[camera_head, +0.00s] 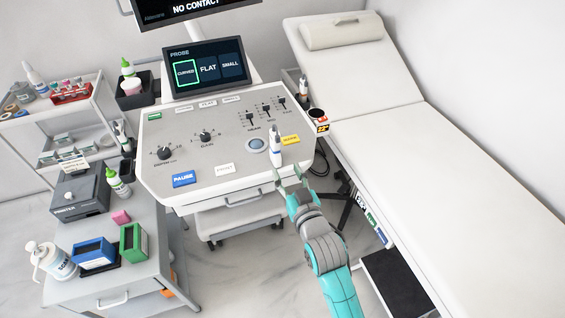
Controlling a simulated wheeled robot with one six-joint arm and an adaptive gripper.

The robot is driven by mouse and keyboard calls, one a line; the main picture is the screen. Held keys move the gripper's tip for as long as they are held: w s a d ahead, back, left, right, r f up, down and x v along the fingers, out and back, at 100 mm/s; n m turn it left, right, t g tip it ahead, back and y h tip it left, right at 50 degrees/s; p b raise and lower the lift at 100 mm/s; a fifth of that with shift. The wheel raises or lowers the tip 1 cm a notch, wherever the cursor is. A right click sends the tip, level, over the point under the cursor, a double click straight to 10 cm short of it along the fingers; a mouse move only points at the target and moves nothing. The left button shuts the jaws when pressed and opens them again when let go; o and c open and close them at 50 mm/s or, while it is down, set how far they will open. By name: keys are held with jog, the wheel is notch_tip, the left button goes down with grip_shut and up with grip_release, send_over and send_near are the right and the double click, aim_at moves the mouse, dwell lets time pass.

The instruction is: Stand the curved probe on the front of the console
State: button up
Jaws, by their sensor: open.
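A white probe (276,150) with a dark upper end stands upright on the front right part of the console (225,152), beside the round blue-grey trackball. I take it as the curved probe, but its head shape is too small to confirm. My gripper (288,173) is open at the console's front edge, just in front of and slightly right of the probe's lower end. The fingers appear apart from the probe, though contact is hard to judge. The console's small screen (209,67) shows CURVED outlined in green, beside FLAT and SMALL.
A dark round holder (318,115) with an orange label sits at the console's right edge. A blue PAUSE key (184,179) and a white key (225,169) lie along the front. The examination couch (430,160) is at right; a grey cart (105,270) with bottles stands at left.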

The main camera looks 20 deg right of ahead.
jog(key=shift+s, duration=0.85)
jog(key=s+f+g, duration=0.1)
jog(key=s+f, duration=0.3)
jog(key=s, duration=0.6)
jog(key=s+f, duration=0.5)
jog(key=s, duration=0.5)
jog(key=s+r+g, duration=0.1)
jog(key=s+r, duration=0.1)
jog(key=s, duration=0.9)
jog(key=s+r+g, duration=0.1)
jog(key=s, duration=0.9)
jog(key=shift+s+r, duration=0.35)
jog(key=shift+d, duration=0.1)
